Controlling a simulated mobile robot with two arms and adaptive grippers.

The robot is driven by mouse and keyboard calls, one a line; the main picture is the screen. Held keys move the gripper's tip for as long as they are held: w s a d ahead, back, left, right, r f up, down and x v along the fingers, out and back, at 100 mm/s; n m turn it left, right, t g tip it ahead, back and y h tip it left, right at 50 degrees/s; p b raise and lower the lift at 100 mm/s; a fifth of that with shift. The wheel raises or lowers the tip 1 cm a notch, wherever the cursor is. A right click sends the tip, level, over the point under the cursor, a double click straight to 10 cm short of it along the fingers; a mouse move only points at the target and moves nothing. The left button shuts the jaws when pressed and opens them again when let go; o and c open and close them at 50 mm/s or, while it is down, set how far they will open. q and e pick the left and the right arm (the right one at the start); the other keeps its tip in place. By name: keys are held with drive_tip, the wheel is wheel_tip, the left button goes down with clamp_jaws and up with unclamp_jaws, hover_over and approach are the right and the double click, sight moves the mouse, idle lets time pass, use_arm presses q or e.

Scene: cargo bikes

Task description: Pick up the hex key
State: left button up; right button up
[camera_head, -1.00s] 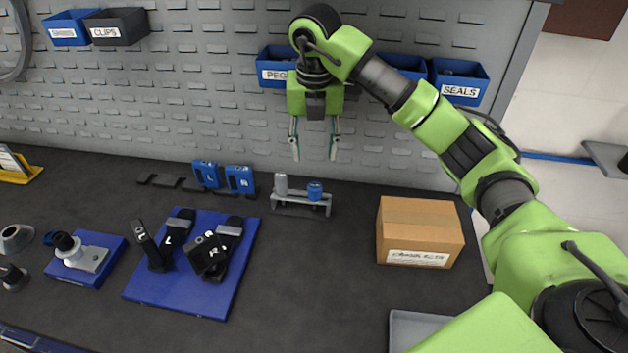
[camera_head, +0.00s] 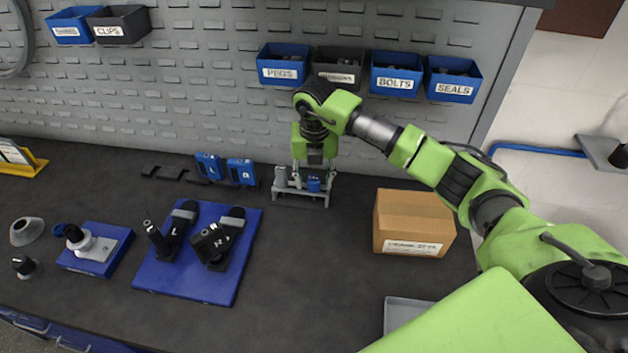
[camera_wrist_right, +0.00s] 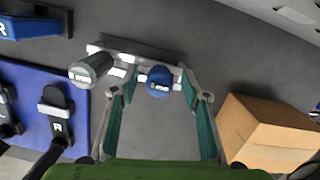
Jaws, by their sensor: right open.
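A small grey stand (camera_head: 302,199) near the pegboard holds two upright handled tools, one with a grey cap (camera_head: 281,173) and one with a blue cap (camera_head: 314,185). Either may be the hex key; their small labels are hard to read. My right gripper (camera_head: 314,177) is open and points down at the stand. In the right wrist view the blue cap (camera_wrist_right: 159,81) sits between the open fingers (camera_wrist_right: 160,100), apart from both. The grey cap (camera_wrist_right: 92,67) is outside the left finger. The tool shafts are hidden. My left gripper is out of view.
A cardboard box (camera_head: 412,224) stands right of the gripper, with a grey tray (camera_head: 403,314) in front. A blue board (camera_head: 190,277) with black grips lies front left. Two blue pieces (camera_head: 224,169) stand left of the stand. Bins (camera_head: 397,75) hang behind. The middle table is clear.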

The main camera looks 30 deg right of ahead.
drive_tip(key=c, duration=1.2)
drive_tip(key=shift+r, duration=0.1)
